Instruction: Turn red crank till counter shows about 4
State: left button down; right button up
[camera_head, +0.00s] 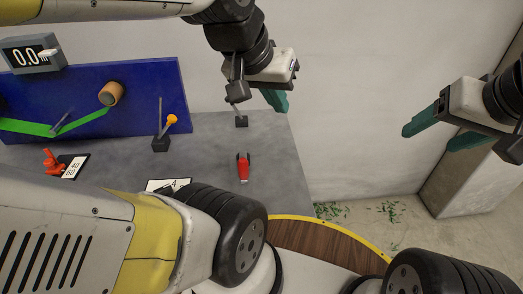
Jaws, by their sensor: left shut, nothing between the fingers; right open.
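The counter (30,54) at the upper left reads 0.0. A small orange-red piece (52,161) stands at the table's left beside a printed card; it may be the red crank, but its shape is too small to be sure. A red-handled tool (243,169) with dark prongs lies near the table's right side. My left gripper (281,107) is shut and empty above the table's back right edge, apart from all of these. My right gripper (428,139) is open and empty at the right, beyond the table.
A blue panel (150,85) with a wooden knob (111,93) and a green strip (90,118) stands at the back left. A black block with a yellow-topped rod (171,121) stands before it. The grey table (205,150) is mostly clear centrally. Green scraps (392,211) lie on the floor.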

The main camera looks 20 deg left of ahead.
aim_at(243, 158)
jog(key=k+l+u, duration=0.1)
jog(key=u, duration=2.25)
jog(key=k+l+z, duration=0.1)
jog(key=l, duration=0.25)
jog(key=k+l+z, duration=0.2)
jog(key=l, duration=0.45)
jog(key=k, duration=0.1)
